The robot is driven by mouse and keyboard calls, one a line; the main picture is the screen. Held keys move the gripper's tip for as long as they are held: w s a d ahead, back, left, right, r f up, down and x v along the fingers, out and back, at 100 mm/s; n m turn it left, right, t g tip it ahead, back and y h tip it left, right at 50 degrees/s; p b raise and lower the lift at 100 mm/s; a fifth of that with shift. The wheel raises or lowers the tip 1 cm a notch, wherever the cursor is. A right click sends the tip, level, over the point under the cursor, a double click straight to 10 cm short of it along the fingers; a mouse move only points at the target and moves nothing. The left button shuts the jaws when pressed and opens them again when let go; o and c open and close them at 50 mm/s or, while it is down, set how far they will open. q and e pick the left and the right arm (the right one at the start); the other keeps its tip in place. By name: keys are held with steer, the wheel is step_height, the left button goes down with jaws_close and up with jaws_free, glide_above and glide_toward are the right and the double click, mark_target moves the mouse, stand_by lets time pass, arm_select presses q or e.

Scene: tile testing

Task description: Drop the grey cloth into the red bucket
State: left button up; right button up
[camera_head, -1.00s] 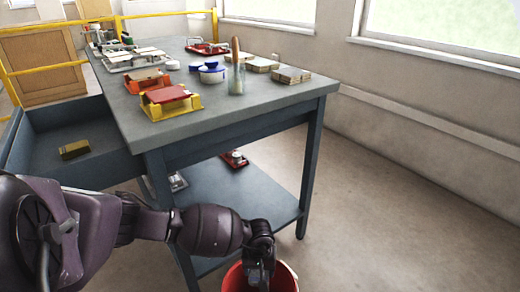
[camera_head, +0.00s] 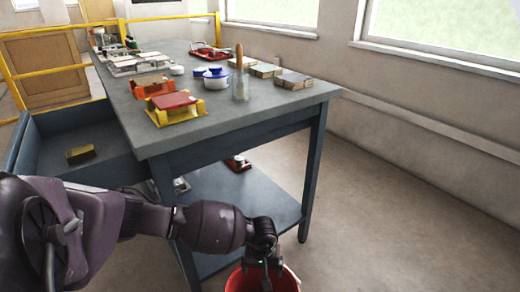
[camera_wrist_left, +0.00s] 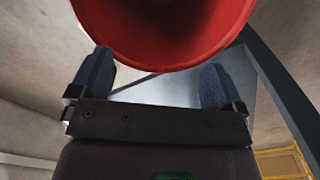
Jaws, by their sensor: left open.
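The red bucket (camera_head: 287,284) is at the bottom edge of the head view, beside the table's lower shelf, and is cut off by the frame. It also fills the top middle of the left wrist view (camera_wrist_left: 165,57), its inside dark. My left gripper (camera_head: 266,274) is over the bucket, pointing down. In the left wrist view, its two blue-grey fingers (camera_wrist_left: 155,82) are spread apart with nothing between them. I cannot make out the grey cloth in either view; the bucket's bottom is not shown. My right gripper is not in view.
A grey workbench (camera_head: 250,115) carries tile testers, a blue-lidded pot (camera_head: 216,78), a glass jar (camera_head: 240,88) and stacks of tiles (camera_head: 293,79). An open drawer (camera_head: 110,170) juts out left, holding a brass-coloured block (camera_head: 80,154). The floor on the right is clear.

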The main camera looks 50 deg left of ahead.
arm_select(q)
step_height(320, 180, up, 8)
steer(key=p, duration=0.2)
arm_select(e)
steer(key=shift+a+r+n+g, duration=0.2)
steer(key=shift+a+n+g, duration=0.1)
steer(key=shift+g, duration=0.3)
arm_select(q)
steer(key=shift+r, duration=0.1)
